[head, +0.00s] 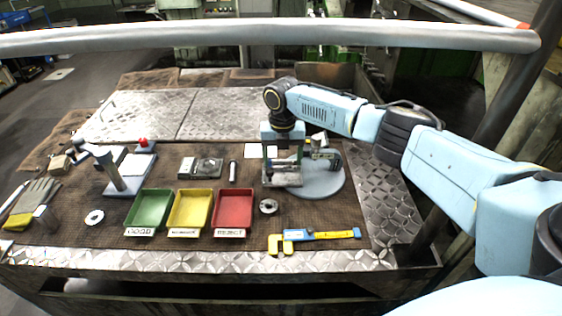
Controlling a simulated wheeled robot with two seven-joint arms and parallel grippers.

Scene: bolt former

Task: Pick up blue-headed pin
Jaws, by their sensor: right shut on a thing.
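My right arm comes in from the right, and its gripper (283,152) points down over a small metal fixture (284,178). The fixture stands on a round grey plate (322,186) at the right of the bench. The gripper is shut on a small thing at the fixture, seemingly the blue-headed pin. The fingers hide it, and I cannot make out its blue head. I cannot tell whether it is clear of the fixture. My left gripper is not in view.
Green (150,208), yellow (190,208) and red (233,208) trays stand left of the fixture. A metal ring (268,206) and a yellow-blue caliper (315,237) lie in front. A dark-ended metal bolt (233,170) lies left. A grey rail (260,36) crosses above.

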